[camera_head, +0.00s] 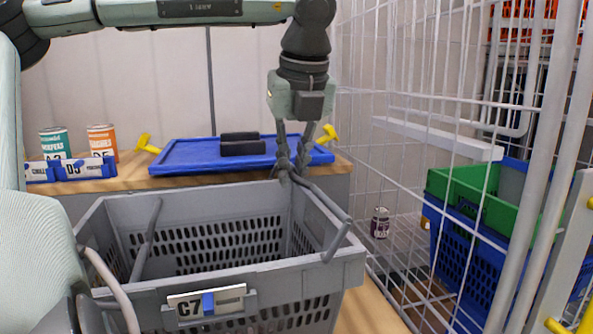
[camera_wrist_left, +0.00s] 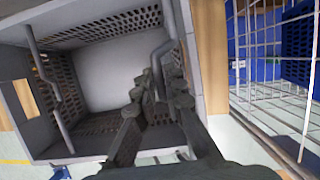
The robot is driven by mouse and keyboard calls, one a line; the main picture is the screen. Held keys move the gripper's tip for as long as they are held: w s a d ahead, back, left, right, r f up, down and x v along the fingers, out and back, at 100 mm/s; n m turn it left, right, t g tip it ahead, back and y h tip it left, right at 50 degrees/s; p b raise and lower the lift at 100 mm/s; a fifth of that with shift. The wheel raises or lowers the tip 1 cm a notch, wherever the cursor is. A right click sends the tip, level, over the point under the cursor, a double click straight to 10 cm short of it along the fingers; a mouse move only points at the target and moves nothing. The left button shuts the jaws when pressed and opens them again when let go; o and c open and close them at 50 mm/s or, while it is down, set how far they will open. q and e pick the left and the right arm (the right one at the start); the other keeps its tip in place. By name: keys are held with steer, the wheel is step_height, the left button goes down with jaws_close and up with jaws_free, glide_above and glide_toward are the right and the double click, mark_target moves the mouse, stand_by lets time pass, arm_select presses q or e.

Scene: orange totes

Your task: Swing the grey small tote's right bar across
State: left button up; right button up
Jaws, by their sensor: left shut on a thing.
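The grey small tote (camera_head: 262,278) stands in front of me with a C7 label (camera_head: 205,301) on its near wall. Its right bar (camera_head: 325,203) lies along the right rim, with its near end bent down. My left gripper (camera_head: 293,172) comes down from above and is shut on the right bar near its far end. In the left wrist view the fingers (camera_wrist_left: 155,90) close around the right bar (camera_wrist_left: 162,52). The tote's left bar (camera_head: 146,240) stands at the left side; it also shows in the wrist view (camera_wrist_left: 42,70). The tote looks empty. My right gripper is not in view.
A white wire cage wall (camera_head: 400,150) stands close on the right. Behind it are a green tote (camera_head: 465,205), a blue tote (camera_head: 455,262) and a dark can (camera_head: 380,223). A blue tray (camera_head: 200,153) and two cans (camera_head: 102,140) are on the wooden counter behind.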

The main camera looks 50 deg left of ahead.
arm_select(q)
steer(key=shift+s+a+f, duration=0.2)
steer(key=shift+s+a, duration=0.05)
steer(key=shift+s, duration=0.25)
steer(key=shift+s+a+f+b, duration=0.2)
steer(key=shift+s+b, duration=0.2)
steer(key=shift+b, duration=0.15)
steer(key=shift+s+a+f+b, duration=0.15)
steer(key=shift+s+f+b, duration=0.05)
steer(key=shift+s+b, duration=0.25)
steer(key=shift+w, duration=0.1)
